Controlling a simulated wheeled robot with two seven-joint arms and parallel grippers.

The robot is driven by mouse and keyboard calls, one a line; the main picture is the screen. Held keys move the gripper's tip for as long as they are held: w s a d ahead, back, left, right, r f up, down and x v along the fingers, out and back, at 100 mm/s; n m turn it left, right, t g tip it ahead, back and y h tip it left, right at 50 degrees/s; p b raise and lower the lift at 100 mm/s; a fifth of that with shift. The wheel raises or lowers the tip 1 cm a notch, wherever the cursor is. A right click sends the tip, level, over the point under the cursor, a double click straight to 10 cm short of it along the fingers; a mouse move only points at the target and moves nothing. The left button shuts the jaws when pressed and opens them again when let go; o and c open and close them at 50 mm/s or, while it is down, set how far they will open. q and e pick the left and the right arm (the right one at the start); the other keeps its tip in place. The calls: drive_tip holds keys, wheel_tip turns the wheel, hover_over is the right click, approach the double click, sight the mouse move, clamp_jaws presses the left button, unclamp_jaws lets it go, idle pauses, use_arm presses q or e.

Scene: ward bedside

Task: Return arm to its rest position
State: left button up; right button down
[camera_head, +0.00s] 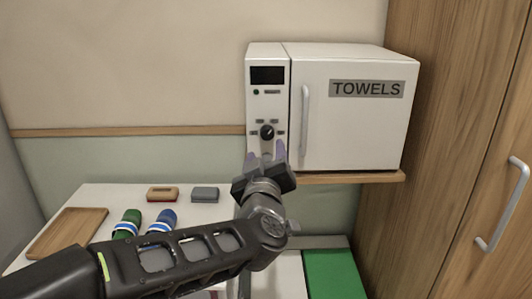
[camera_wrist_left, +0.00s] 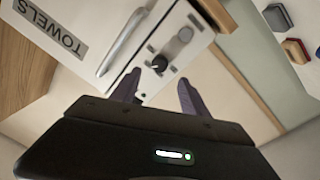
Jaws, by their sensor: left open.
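My left arm comes in from the lower left in the head view. Its gripper (camera_head: 266,155) is open and empty, just in front of and below the knob (camera_head: 267,132) of the white towel warmer (camera_head: 350,110). The left wrist view shows the two purple fingers (camera_wrist_left: 158,90) spread apart, with nothing between them. The knob also shows there (camera_wrist_left: 159,64), beyond the fingertips. I cannot tell whether a finger touches the warmer. Its door, marked TOWELS, looks closed. My right gripper is not in view.
The warmer stands on a wooden shelf (camera_head: 350,179). A wooden cabinet (camera_head: 450,130) stands right.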

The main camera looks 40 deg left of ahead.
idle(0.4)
